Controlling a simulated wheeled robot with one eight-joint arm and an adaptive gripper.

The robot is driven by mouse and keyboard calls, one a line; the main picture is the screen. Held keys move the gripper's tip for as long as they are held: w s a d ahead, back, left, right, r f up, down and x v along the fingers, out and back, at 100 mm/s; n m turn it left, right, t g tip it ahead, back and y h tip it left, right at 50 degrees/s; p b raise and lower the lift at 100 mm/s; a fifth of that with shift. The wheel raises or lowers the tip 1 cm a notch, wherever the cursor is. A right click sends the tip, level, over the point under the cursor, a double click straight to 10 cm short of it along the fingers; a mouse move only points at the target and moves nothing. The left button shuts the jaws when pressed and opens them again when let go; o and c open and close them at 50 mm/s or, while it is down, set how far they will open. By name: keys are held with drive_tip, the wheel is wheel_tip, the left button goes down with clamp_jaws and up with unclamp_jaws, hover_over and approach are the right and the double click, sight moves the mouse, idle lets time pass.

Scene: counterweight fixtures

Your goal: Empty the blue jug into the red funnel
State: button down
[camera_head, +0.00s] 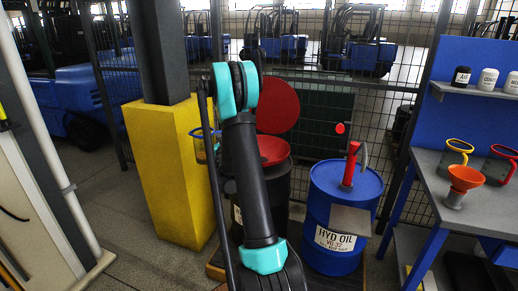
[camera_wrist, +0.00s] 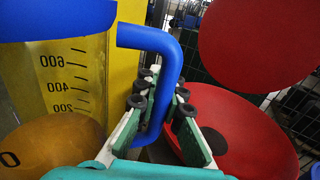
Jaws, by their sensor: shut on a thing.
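The blue jug (camera_wrist: 88,80) has a clear, graduated body, a blue rim and a blue handle. In the wrist view my gripper (camera_wrist: 160,105) is shut on the handle. In the head view the jug (camera_head: 201,150) shows left of my arm, in front of the yellow pillar, and looks roughly upright. An amber-brown oval shows low in it; I cannot tell how much liquid that is. The red funnel (camera_head: 272,150) sits on a black drum, partly behind my arm. It also shows in the wrist view (camera_wrist: 245,130), right of the gripper and apart from the jug.
A red disc (camera_head: 278,106) stands upright above the funnel. A blue oil drum (camera_head: 343,215) with a red pump is to the right. The yellow pillar (camera_head: 165,180) is close on the left. A workbench (camera_head: 440,185) at right holds an orange funnel (camera_head: 465,178) and jugs.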

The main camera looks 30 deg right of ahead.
drive_tip(key=s+d+m+g+h, duration=0.3)
drive_tip(key=s+d, duration=0.1)
drive_tip(key=d, duration=0.9)
drive_tip(key=s+d+f+m+g+h, duration=0.1)
drive_tip(key=s+d+m+g+h, duration=0.2)
drive_tip(key=d, duration=1)
drive_tip(key=s+d+f+m+g+h, duration=0.1)
drive_tip(key=s+d+m+g+h, duration=0.2)
drive_tip(key=d, duration=1.1)
drive_tip(key=s+h, duration=0.1)
drive_tip(key=s, duration=0.2)
drive_tip(key=shift+s+m+g+h, duration=0.3)
drive_tip(key=shift+g+h, duration=0.1)
